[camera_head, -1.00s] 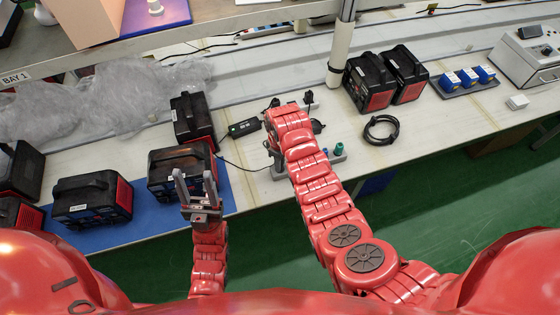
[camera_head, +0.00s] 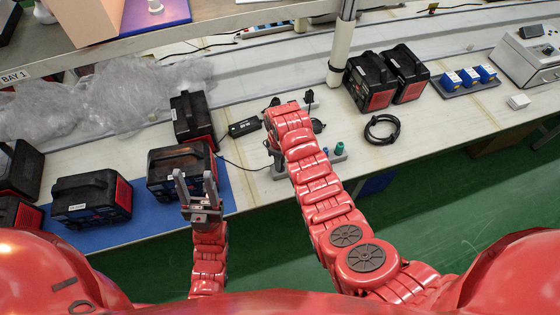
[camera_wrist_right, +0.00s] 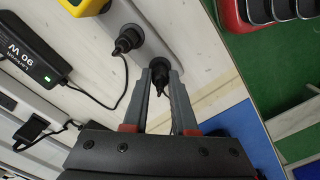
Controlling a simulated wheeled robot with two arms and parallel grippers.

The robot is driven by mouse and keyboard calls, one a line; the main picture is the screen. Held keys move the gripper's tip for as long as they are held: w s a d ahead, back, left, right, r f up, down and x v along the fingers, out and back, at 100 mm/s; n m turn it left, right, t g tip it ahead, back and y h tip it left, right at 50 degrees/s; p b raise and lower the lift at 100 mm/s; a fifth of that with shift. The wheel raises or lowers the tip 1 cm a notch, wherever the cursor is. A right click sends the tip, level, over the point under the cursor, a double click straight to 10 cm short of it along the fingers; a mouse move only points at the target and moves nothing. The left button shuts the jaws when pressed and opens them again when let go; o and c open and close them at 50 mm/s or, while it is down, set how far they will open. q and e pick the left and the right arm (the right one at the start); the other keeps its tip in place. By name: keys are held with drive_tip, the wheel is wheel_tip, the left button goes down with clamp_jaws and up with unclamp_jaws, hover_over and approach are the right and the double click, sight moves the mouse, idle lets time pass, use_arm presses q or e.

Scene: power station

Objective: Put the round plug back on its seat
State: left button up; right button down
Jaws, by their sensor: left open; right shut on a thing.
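In the right wrist view a black round plug (camera_wrist_right: 174,101) shows between the fingers of my right gripper (camera_wrist_right: 162,72), which is shut on it. The fingertips are at a grey socket strip (camera_wrist_right: 148,42), over a dark round spot on it. I cannot tell whether the plug is seated or just above its seat, as the fingers hide part of it. In the head view my right arm covers this gripper and plug. My left gripper (camera_head: 195,180) is open and empty, in front of a black-and-red battery case (camera_head: 174,160).
Another black plug (camera_wrist_right: 127,39) with a cord stands in the strip beside the held one. A black adapter (camera_wrist_right: 30,52) lies left. A coiled black cable (camera_head: 382,130) and battery cases (camera_head: 370,82) are to the right. Clear bench lies in front of the coil.

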drive_tip(key=c, duration=0.6)
unclamp_jaws()
drive_tip(key=shift+w+r, duration=0.1)
drive_tip(key=shift+r, duration=0.25)
wheel_tip(320, 180, up, 5)
drive_tip(key=b, duration=0.2)
drive_tip(key=shift+b, duration=0.3)
wheel_tip(320, 180, up, 12)
drive_tip(key=p, duration=0.9)
drive_tip(key=shift+f, duration=0.2)
